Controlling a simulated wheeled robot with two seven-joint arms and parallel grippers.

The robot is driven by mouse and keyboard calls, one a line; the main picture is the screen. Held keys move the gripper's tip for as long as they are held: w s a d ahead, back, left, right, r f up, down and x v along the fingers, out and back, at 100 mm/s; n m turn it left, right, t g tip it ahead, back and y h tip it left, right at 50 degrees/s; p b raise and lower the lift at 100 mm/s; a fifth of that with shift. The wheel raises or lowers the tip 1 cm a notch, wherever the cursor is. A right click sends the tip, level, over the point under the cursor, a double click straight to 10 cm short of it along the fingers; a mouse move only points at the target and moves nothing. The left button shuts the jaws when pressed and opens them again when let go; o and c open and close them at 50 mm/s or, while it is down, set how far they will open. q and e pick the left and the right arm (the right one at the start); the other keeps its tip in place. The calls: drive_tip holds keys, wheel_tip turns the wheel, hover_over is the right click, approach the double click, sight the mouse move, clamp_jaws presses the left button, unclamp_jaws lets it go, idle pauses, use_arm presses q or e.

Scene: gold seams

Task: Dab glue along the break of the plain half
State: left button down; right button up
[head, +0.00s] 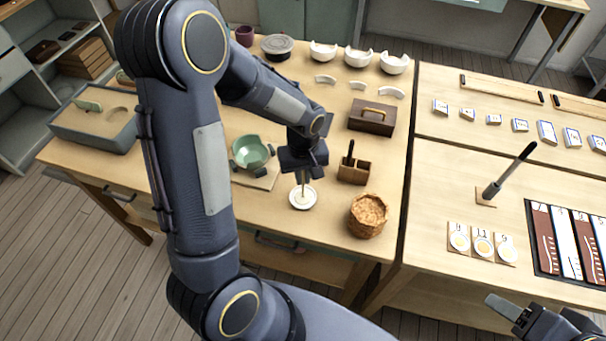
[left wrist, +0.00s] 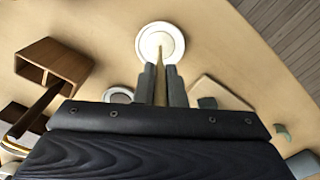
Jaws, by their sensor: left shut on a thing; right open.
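My left gripper (head: 303,172) is shut on a thin light stick (head: 303,186), also between its fingers in the left wrist view (left wrist: 160,82). The stick points down into a small white dish (head: 303,204), which shows in the left wrist view (left wrist: 174,29); I cannot tell if its tip touches the dish. A pale green bowl-shaped piece (head: 252,150) with dark green tabs sits on a thin board left of the gripper. I cannot make out its break, nor tell if it is the plain half. My right gripper (head: 512,312) is open at the bottom right, partly cut off.
A wooden holder (head: 354,172) with a dark handle and a woven basket (head: 368,215) stand right of the dish. A brown box (head: 372,118) is behind them. White broken bowls (head: 358,57) and curved shards (head: 357,85) lie at the back. Bare wood fronts the dish.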

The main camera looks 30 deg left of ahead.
use_arm(q)
drive_tip(key=shift+r+p, duration=2.6)
drive_tip(key=shift+r, duration=0.9)
drive_tip(key=shift+f, duration=0.1)
